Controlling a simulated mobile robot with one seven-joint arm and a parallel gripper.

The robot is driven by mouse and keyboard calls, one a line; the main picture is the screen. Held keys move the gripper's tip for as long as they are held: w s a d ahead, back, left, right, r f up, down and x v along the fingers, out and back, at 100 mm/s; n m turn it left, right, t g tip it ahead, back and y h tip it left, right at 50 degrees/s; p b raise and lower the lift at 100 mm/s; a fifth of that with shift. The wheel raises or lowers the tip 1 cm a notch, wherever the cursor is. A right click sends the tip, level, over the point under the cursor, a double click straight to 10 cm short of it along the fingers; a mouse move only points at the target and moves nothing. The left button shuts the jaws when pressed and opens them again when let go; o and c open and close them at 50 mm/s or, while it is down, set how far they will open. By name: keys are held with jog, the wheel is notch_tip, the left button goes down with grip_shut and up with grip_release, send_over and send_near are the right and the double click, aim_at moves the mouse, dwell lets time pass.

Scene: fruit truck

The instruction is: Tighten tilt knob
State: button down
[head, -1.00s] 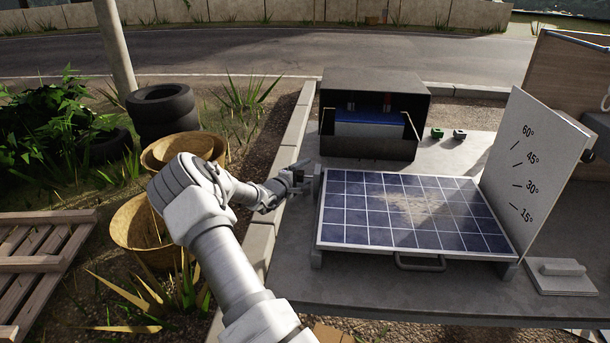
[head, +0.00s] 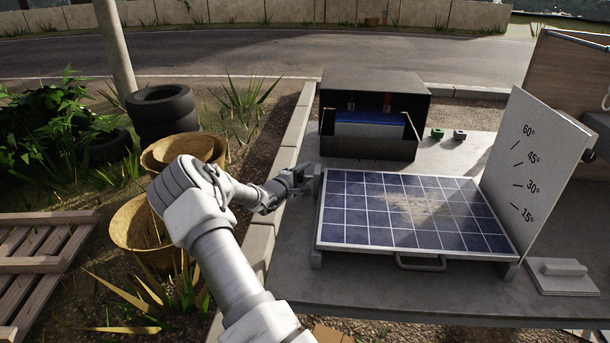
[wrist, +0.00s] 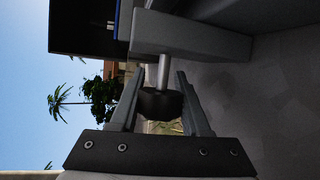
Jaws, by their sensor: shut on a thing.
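The tilt knob (wrist: 160,102) is a dark round knob on a short metal shaft (wrist: 164,72) in the wrist view. The shaft runs into a grey bracket (wrist: 190,40) at the side of the solar panel. My gripper (wrist: 160,88) is shut on the knob, one finger on each side of it. In the head view my gripper (head: 304,176) is at the left edge of the solar panel (head: 410,212), and the knob is too small to make out there. The panel lies nearly flat beside an upright angle board (head: 530,165) marked 15° to 60°.
An open black box (head: 374,85) with a blue battery stands behind the panel. A flat block with a handle (head: 560,276) lies at the right. Wicker baskets (head: 135,225) and stacked tires (head: 163,110) are on the ground left of the counter (head: 400,290).

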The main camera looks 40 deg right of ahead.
jog(key=shift+f+t+h+b, duration=0.3)
jog(key=shift+h+b, duration=0.3)
jog(key=shift+b, duration=0.55)
jog(key=m+h+b, duration=0.1)
jog(key=b, duration=0.2)
jog(key=shift+r, duration=0.35)
jog(key=shift+r+m+h+b, duration=0.3)
jog(key=shift+r+h+b, duration=0.2)
jog(key=shift+h+b, duration=0.35)
jog(key=shift+c, duration=1.9)
grip_release()
jog(key=shift+r+p, duration=0.15)
jog(key=shift+p, duration=0.5)
